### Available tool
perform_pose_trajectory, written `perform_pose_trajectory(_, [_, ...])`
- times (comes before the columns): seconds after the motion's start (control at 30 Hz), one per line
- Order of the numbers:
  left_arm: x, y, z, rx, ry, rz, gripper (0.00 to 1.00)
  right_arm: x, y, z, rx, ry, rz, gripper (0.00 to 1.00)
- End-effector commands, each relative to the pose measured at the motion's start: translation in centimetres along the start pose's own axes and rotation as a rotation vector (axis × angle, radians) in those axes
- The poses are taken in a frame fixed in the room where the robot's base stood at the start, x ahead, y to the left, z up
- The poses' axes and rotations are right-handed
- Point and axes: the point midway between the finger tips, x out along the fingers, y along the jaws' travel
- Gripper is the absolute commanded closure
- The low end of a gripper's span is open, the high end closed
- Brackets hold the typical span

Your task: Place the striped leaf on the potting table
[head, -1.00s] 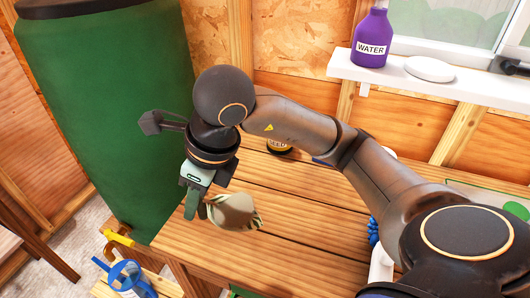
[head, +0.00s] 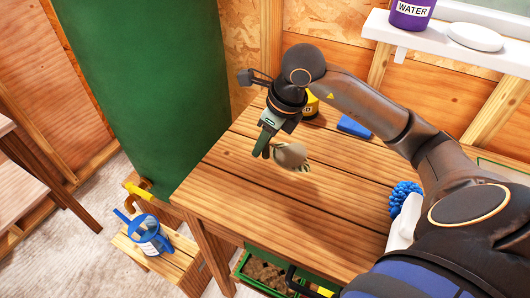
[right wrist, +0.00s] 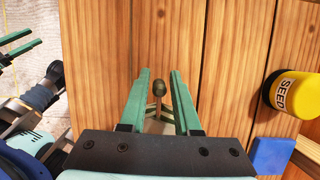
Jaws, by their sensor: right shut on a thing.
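The striped leaf (head: 291,156), pale green and brown, is at the fingertips of my right gripper (head: 264,148), above the left part of the wooden potting table (head: 240,205). My right gripper is shut on it. In the right wrist view, a narrow brownish part of the held thing (right wrist: 160,88) shows between the green fingers, with table planks behind it. I cannot tell whether the leaf touches the table. My left gripper (right wrist: 20,46) shows only partly at the left edge of the right wrist view.
A yellow seed can (right wrist: 294,92) and a blue block (head: 354,127) stand at the table's back. A blue bristly thing (head: 403,195) is at the right. A green barrel (head: 150,90) stands behind left. A blue watering can (head: 147,237) is on a low stool. The table's front is clear.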

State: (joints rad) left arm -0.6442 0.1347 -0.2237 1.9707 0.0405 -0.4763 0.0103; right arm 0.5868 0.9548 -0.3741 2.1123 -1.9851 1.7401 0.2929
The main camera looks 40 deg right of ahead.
Motion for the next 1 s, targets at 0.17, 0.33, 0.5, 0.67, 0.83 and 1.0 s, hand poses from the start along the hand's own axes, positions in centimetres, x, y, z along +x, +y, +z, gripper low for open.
perform_pose_trajectory(0.17, [0.0, 0.2, -0.1, 0.001, 0.003, 0.004, 0.50, 1.6, -0.7, -0.7, 0.001, 0.004, 0.002, 1.00])
perform_pose_trajectory(0.33, [0.0, 0.2, 0.0, 0.001, 0.002, 0.005, 0.50, 3.4, -0.7, -1.3, 0.000, 0.001, 0.001, 1.00])
perform_pose_trajectory(0.5, [0.0, 0.2, 0.1, 0.002, 0.000, 0.005, 0.50, 3.6, -0.8, -1.3, 0.000, -0.001, -0.001, 1.00])
perform_pose_trajectory(0.67, [0.1, 0.2, 0.4, 0.002, -0.004, 0.005, 0.50, 3.7, -0.8, -1.4, 0.000, -0.001, -0.001, 1.00])
perform_pose_trajectory(0.83, [0.2, 0.2, 0.6, 0.003, -0.008, 0.006, 0.50, 3.9, -0.7, -1.4, 0.000, -0.001, 0.000, 0.60])
perform_pose_trajectory(1.0, [0.2, 0.2, 0.6, 0.003, -0.008, 0.007, 0.50, 3.9, -0.7, -1.4, 0.000, 0.000, 0.000, 0.41])
